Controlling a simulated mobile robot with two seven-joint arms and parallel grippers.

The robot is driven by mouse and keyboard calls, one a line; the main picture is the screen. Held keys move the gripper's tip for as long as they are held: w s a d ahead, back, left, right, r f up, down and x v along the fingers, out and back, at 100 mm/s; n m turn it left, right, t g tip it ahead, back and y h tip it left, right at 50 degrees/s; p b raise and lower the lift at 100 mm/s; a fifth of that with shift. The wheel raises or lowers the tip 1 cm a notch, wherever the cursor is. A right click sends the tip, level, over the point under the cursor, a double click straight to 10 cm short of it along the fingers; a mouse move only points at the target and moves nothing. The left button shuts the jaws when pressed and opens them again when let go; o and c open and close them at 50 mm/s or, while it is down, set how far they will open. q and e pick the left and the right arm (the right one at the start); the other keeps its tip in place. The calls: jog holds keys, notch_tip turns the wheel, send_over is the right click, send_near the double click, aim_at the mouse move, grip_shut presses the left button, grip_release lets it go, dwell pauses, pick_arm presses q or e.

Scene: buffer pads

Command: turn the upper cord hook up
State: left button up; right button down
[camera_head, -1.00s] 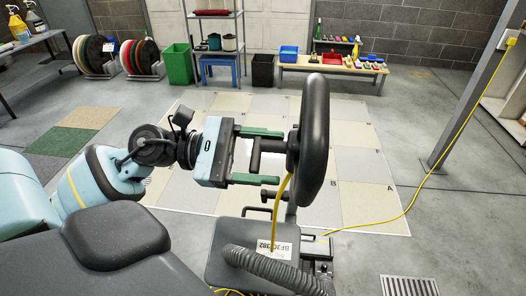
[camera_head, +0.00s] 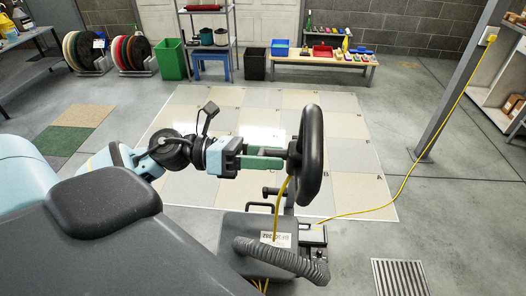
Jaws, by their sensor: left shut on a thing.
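The floor machine stands upright in the middle, with a large black wheel-like part (camera_head: 312,150) and a grey body (camera_head: 258,238) with a white label. My left gripper (camera_head: 280,157) reaches in from the left, its green fingers against the near side of the black part. The fingers are shut on the upper cord hook, which they hide almost fully, so its direction cannot be told. A lower black hook (camera_head: 271,191) sticks out leftward below the gripper. The yellow cord (camera_head: 279,205) runs down beside it. My right gripper is not in view.
A ribbed grey hose (camera_head: 275,258) curves around the machine's front. Light floor tiles (camera_head: 350,190) around the machine are clear. A low bench (camera_head: 320,60) stands at the back.

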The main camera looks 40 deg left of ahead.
pick_arm(q)
jog(key=n+p, duration=0.1)
jog(key=n, duration=0.1)
jog(key=n+p, duration=0.1)
jog(key=n, duration=0.2)
jog(key=r+n+p, duration=0.1)
jog(key=n+p, duration=0.1)
jog(key=shift+w+a, duration=0.2)
jog(key=shift+w, duration=0.1)
jog(key=shift+w+n, duration=0.1)
jog(key=shift+n, duration=0.6)
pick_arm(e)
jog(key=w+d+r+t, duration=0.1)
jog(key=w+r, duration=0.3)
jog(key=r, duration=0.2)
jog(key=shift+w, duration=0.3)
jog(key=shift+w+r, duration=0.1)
pick_arm(q)
jog(key=o, duration=1)
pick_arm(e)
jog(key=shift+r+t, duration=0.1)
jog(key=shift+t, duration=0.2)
pick_arm(q)
jog(key=shift+a, duration=0.15)
jog(key=shift+v, duration=3.85)
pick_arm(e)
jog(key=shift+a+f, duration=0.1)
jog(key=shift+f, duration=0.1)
